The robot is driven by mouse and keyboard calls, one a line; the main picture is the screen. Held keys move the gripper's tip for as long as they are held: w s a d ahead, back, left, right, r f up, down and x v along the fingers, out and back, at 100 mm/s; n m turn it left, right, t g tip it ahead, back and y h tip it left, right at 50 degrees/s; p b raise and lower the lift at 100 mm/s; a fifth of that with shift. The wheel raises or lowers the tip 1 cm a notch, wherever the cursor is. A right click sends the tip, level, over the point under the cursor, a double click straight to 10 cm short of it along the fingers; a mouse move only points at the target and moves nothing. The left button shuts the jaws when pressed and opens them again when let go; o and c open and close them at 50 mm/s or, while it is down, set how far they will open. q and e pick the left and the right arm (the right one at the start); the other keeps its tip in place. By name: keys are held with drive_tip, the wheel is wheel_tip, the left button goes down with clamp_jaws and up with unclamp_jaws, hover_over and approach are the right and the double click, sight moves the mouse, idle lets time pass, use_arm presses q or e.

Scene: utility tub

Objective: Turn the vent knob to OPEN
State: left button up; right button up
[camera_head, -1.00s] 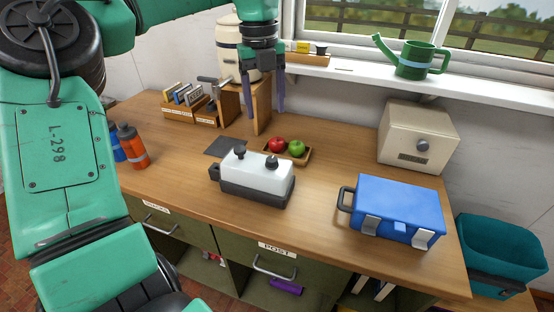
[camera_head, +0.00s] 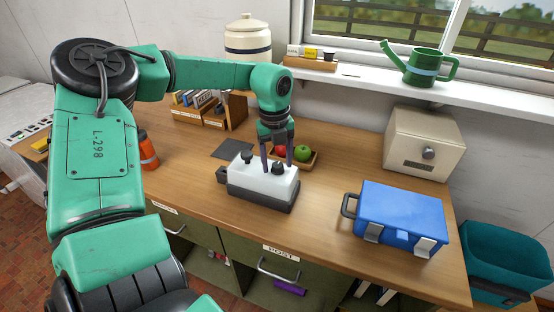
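A white box with a dark grey base (camera_head: 262,187) stands on the wooden worktop. It has two dark knobs on its top. The left knob (camera_head: 247,157) is in plain view. The right knob (camera_head: 278,167) is partly hidden by my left gripper. I cannot read any marking that tells which knob is the vent knob or where OPEN is. My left gripper (camera_head: 278,169) points down over the right part of the lid. Its two fingers are apart, one on each side of the right knob. I cannot tell whether they touch it. My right gripper is not in view.
A tray with red and green apples (camera_head: 308,160) sits just behind the box. A blue case (camera_head: 402,215) stands to the right, and a cream box with a dial (camera_head: 424,145) behind it. An orange bottle (camera_head: 148,150) is at the left. Bare worktop lies between the white box and blue case.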

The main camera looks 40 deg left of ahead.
use_arm(q)
clamp_jaws()
